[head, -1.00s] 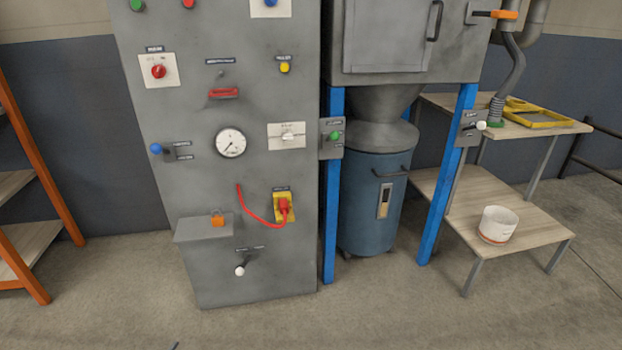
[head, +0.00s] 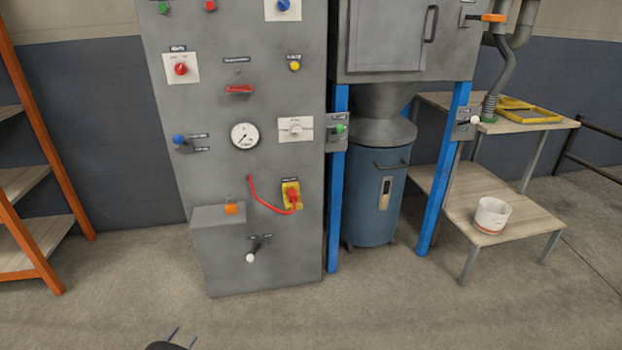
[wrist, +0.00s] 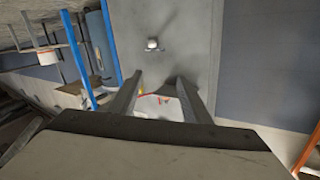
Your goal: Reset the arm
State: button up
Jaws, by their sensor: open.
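My gripper (head: 182,336) shows at the bottom edge of the head view, low over the floor in front of the grey control cabinet (head: 215,115). In the wrist view my gripper (wrist: 158,82) has its two fingers apart, with nothing between them. The cabinet face (wrist: 185,30) fills the middle of that view beyond the fingers. The gripper stands clear of the cabinet and touches nothing that I can see. Most of the arm is out of the head view.
The cabinet carries a white-knobbed lever (head: 250,257), a gauge (head: 245,136) and a red cable (head: 265,200). A blue drum (head: 378,215) stands to its right, then a low table (head: 465,180) with a white bucket (head: 492,216). An orange-framed shelf (head: 40,250) is at left. Front floor is clear.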

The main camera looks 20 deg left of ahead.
jog(key=w+d+r+g+y, duration=0.3)
jog(key=w+r+y, duration=0.1)
jog(key=w+r, duration=2.05)
jog(key=w+d+r+n+g+y, duration=0.1)
jog(key=w+d+r+y, duration=0.1)
jog(key=w+d+r, duration=0.65)
jog(key=w+d+r+n+g+y, duration=0.15)
jog(key=w+d+r, duration=0.35)
jog(key=d+r, duration=0.65)
jog(key=s+d+r+n+g+h, duration=0.1)
jog(key=s+d, duration=0.3)
jog(key=d, duration=0.8)
jog(key=s+d+r+g, duration=0.1)
jog(key=s+d+r, duration=0.15)
jog(key=d, duration=0.85)
jog(key=s+d+r+n+g+h, duration=0.1)
jog(key=s+d, duration=0.4)
jog(key=d, duration=0.7)
jog(key=s+d+f+m+g+h, duration=0.1)
jog(key=s+d+f, duration=0.3)
jog(key=s+d, duration=0.8)
jog(key=s+d+f+g+h, duration=0.3)
jog(key=s+d+f+h, duration=0.1)
jog(key=s+d, duration=0.9)
jog(key=shift+s+f+m, duration=0.35)
jog(key=shift+s+f, duration=0.25)
jog(key=shift+s, duration=0.15)
jog(key=shift+o, duration=0.3)
jog(key=shift+h, duration=0.25)
